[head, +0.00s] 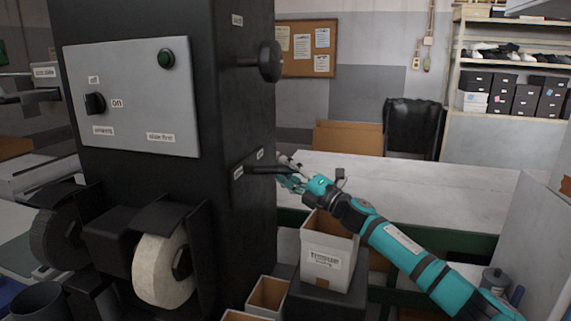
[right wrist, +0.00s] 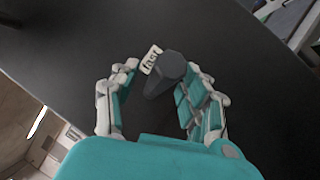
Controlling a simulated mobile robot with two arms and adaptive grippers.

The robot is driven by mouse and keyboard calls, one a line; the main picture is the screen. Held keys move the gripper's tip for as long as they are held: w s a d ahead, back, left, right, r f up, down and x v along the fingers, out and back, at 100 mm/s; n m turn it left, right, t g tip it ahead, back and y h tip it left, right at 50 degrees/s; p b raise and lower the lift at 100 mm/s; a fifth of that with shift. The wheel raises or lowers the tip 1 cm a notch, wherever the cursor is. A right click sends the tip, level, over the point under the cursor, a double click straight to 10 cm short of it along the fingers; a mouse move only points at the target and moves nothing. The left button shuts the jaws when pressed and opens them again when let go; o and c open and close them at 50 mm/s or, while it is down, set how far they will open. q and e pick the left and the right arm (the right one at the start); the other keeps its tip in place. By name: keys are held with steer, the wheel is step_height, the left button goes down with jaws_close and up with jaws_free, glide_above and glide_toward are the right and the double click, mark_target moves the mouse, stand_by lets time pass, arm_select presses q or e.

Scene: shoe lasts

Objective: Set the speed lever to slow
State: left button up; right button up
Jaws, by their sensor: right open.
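The black speed lever (head: 268,170) sticks out from the right side of the dark machine, between two small white labels. In the right wrist view the lever's dark knob (right wrist: 168,74) is beside a label (right wrist: 151,60) reading "fast". The other label (head: 238,173) is too small to read in the head view. My right gripper (head: 287,174) is open at the lever's outer end. In the right wrist view its fingers (right wrist: 160,88) are on either side of the knob, with a visible gap on the left; contact on the right cannot be told. My left gripper is not in view.
A round black hand knob (head: 270,61) juts out above the lever. A switch panel (head: 130,132) and a pale wheel (head: 163,270) are on the machine's front. A white labelled box (head: 328,262) stands below my right forearm. A bare white table (head: 420,185) lies behind.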

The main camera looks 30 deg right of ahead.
steer(key=shift+w+a, duration=0.1)
steer(key=shift+w, duration=0.2)
jaws_close()
stand_by(0.4)
